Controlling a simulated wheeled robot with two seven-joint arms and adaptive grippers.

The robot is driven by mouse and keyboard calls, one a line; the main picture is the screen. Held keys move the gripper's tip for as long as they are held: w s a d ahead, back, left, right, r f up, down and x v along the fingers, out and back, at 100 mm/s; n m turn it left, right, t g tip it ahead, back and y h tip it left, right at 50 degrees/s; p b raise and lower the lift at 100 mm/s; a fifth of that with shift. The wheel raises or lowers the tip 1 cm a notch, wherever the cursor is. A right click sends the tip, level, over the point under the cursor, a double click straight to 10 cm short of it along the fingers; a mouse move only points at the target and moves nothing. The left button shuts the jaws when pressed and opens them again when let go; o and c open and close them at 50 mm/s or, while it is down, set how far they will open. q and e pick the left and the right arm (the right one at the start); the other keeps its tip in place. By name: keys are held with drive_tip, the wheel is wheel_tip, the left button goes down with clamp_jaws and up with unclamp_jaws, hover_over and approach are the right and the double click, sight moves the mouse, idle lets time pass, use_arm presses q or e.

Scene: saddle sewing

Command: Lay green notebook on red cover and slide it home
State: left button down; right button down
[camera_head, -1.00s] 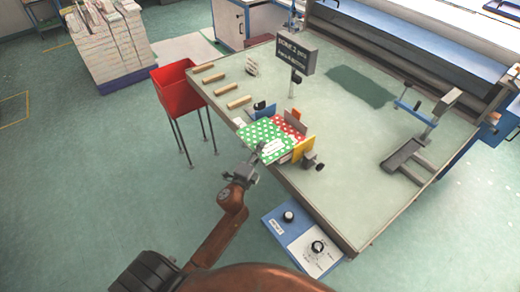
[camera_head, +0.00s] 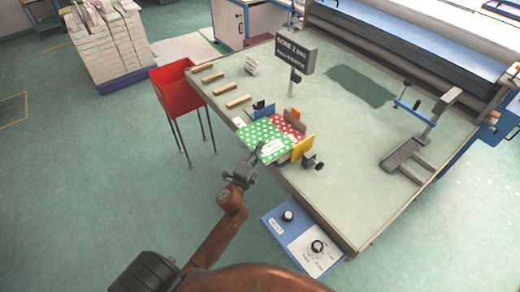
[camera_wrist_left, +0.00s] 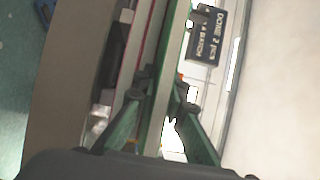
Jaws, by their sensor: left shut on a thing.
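The green notebook with white dots (camera_head: 255,131) is at the table's near edge in the head view, overlapping the red dotted cover (camera_head: 288,124), which shows only at its far right side. My left gripper (camera_head: 254,160) is shut on the notebook's near edge. In the left wrist view the left gripper's fingers (camera_wrist_left: 160,100) pinch the green edge (camera_wrist_left: 160,75) of the notebook, seen edge-on. How far the notebook lies on the cover is hard to tell. My right gripper is not in view.
A dark sign (camera_head: 295,54) stands behind the guides. Several wooden strips (camera_head: 226,88) lie at the table's left, beside a red bin (camera_head: 174,87). A stapler-like tool (camera_head: 405,155) is at the right. A control panel (camera_head: 303,239) sits at the front edge. The table's middle is clear.

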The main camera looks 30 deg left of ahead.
use_arm(q)
drive_tip(key=c, duration=1.9)
unclamp_jaws()
drive_tip(key=shift+f, duration=0.2)
drive_tip(key=shift+s, duration=0.1)
drive_tip(key=shift+s+a+p, duration=0.15)
drive_tip(key=shift+s+a, duration=0.5)
drive_tip(key=shift+s, duration=0.85)
drive_tip(key=shift+s+a+p, duration=0.1)
drive_tip(key=shift+s+a, duration=0.5)
drive_tip(key=shift+s, duration=0.95)
drive_tip(key=shift+s+a+p, duration=0.15)
drive_tip(key=shift+s+a, duration=0.5)
drive_tip(key=shift+s, duration=0.85)
drive_tip(key=shift+f, duration=0.1)
